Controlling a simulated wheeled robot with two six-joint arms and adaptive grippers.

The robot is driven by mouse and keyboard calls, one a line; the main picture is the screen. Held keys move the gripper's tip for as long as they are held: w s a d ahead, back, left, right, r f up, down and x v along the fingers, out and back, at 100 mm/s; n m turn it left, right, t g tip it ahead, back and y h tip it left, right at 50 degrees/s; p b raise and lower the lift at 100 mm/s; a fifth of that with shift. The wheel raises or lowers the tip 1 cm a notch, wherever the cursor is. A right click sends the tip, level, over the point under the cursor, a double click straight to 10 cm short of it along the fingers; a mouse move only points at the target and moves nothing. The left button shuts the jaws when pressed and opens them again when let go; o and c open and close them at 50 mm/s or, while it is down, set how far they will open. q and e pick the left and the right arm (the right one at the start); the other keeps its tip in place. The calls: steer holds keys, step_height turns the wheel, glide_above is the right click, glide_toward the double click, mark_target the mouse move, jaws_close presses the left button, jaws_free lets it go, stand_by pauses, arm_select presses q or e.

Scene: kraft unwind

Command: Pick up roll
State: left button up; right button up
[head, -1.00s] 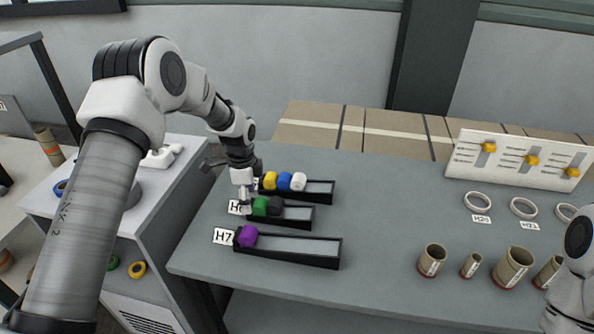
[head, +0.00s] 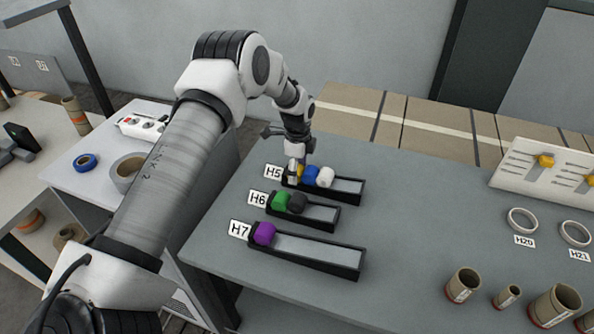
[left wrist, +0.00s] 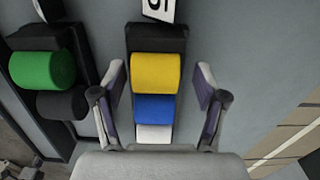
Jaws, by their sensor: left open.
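Small rolls lie in dark trays on the grey table. In the tray marked H5 (head: 350,199) are a yellow roll (left wrist: 157,73), a blue roll (head: 310,174) and a white roll (head: 325,178). My left gripper (left wrist: 161,82) is open, with its fingers on either side of the yellow roll in the left wrist view. In the head view the left gripper (head: 297,172) hides most of the yellow roll. Contact cannot be told. A green roll (head: 281,201) and a black roll (head: 297,203) are in the H6 tray. A purple roll (head: 264,234) is in the H7 tray. My right gripper is out of view.
Cardboard tubes (head: 463,285) stand at the table's front right. White rings (head: 522,220) lie behind them near a white panel (head: 545,180) with yellow knobs. A side table at left holds a blue tape roll (head: 85,161). The middle of the table is clear.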

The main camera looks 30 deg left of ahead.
arm_select(q)
steer(key=shift+s+r, duration=0.15)
steer(key=shift+c, duration=1)
steer(key=shift+s+d+r, duration=0.1)
steer(key=shift+s+r, duration=0.05)
steer(key=c, duration=1)
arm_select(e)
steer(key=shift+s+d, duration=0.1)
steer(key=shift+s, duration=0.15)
arm_select(q)
steer(key=shift+o, duration=0.2)
